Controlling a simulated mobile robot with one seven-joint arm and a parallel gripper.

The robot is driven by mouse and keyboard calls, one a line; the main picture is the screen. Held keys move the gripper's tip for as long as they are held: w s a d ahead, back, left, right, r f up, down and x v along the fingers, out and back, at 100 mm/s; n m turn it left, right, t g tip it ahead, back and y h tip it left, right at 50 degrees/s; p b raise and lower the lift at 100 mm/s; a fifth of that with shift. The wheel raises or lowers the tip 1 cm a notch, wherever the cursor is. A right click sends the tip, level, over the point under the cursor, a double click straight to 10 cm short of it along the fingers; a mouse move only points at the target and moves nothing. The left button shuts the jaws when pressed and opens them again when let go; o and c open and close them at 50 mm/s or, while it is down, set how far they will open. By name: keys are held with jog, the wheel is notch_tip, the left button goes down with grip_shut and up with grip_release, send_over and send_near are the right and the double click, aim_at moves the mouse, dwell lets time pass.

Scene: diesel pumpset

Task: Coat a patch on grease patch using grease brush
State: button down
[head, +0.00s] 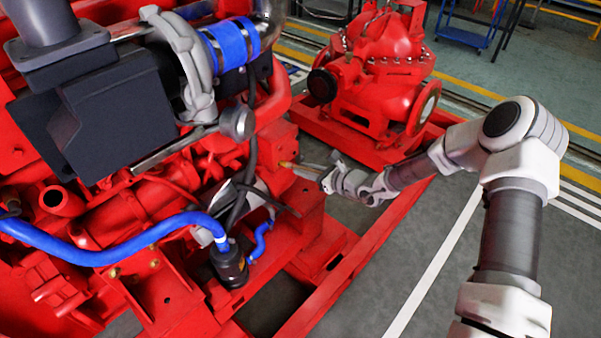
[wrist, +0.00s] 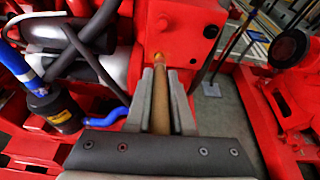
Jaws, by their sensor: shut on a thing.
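My gripper (head: 326,176) is shut on the grease brush (head: 302,169), and the wrist view also shows my gripper (wrist: 161,82) with its two grey fingers on either side of the brush's tan handle (wrist: 160,112). The brush points away from my gripper to the side of a red block (wrist: 180,32) on the engine. In the head view its orange-yellow end (head: 286,164) is at or very near the block's face. In the wrist view a small orange-yellow spot shows at the tip; I cannot tell brush end from grease patch, or whether they touch.
The red engine with a blue hose (head: 100,256) and a black cylinder (head: 230,266) fills the left. A red pump (head: 378,70) stands behind my gripper. Red base rails (head: 355,262) run below. Grey floor (head: 420,215) is open to the right.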

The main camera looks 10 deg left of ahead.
jog(key=w+d+r, duration=0.1)
jog(key=w+d, duration=0.3)
jog(key=w, duration=0.3)
jog(key=shift+w+b, duration=0.15)
jog(key=shift+b, duration=0.3)
dwell(4.2)
jog(key=shift+r, duration=0.15)
jog(key=s+a+b, duration=0.5)
jog(key=s, duration=0.4)
jog(key=shift+s, duration=0.2)
dwell(0.6)
